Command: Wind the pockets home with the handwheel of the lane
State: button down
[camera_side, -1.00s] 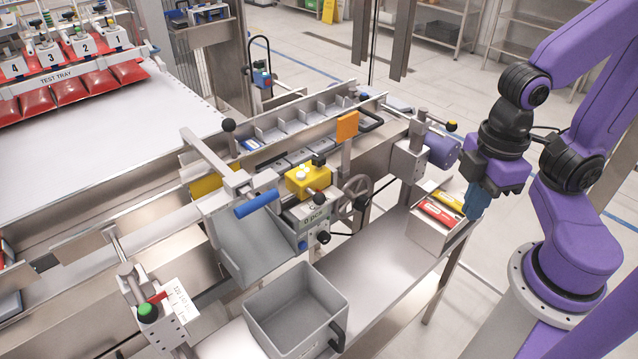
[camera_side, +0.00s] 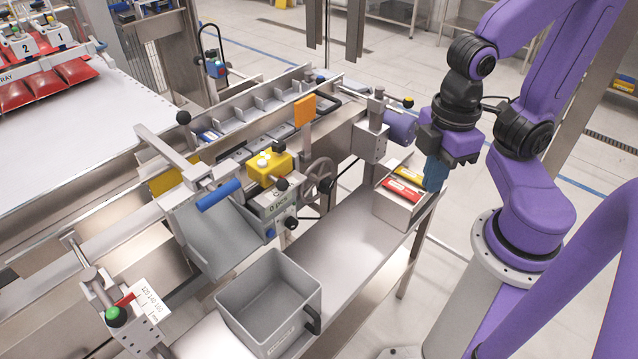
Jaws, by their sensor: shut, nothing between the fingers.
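The grey spoked handwheel (camera_side: 318,178) stands on the near side of the lane, right of the yellow block (camera_side: 268,167) and the counter box reading "0 pcs" (camera_side: 278,204). The lane's row of grey pockets (camera_side: 262,105) runs behind it. My gripper (camera_side: 434,182) points down at the right, with blue fingers shut and empty. It is well to the right of the handwheel, apart from it, beside the small box of red and yellow packs. The fingertips lie close to that box's right side; I cannot tell whether they touch.
The box of packs (camera_side: 391,207) sits at the shelf's far right end. A grey bin (camera_side: 268,309) stands on the shelf (camera_side: 345,247), with clear shelf between them.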

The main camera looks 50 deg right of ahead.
dwell(0.3)
jog(key=c, duration=1.1)
grip_release()
jog(key=shift+w+f, duration=0.1)
jog(key=shift+w, duration=0.2)
jog(key=o, duration=0.6)
jog(key=w, duration=0.1)
jog(key=w+m+t, duration=0.1)
jog(key=w, duration=0.1)
jog(key=w+m, duration=0.1)
jog(key=shift+w+d+f+t, duration=0.3)
jog(key=shift+d+f+t, duration=0.05)
jog(key=shift+d+t, duration=0.05)
jog(key=m+t+y, duration=0.3)
jog(key=m, duration=0.8)
send_over(330, 186)
jog(key=s+d, duration=0.5)
jog(key=s, duration=0.2)
notch_tip(330, 186, down, 7)
jog(key=shift+x, duration=8.45)
jog(key=shift+s, duration=0.15)
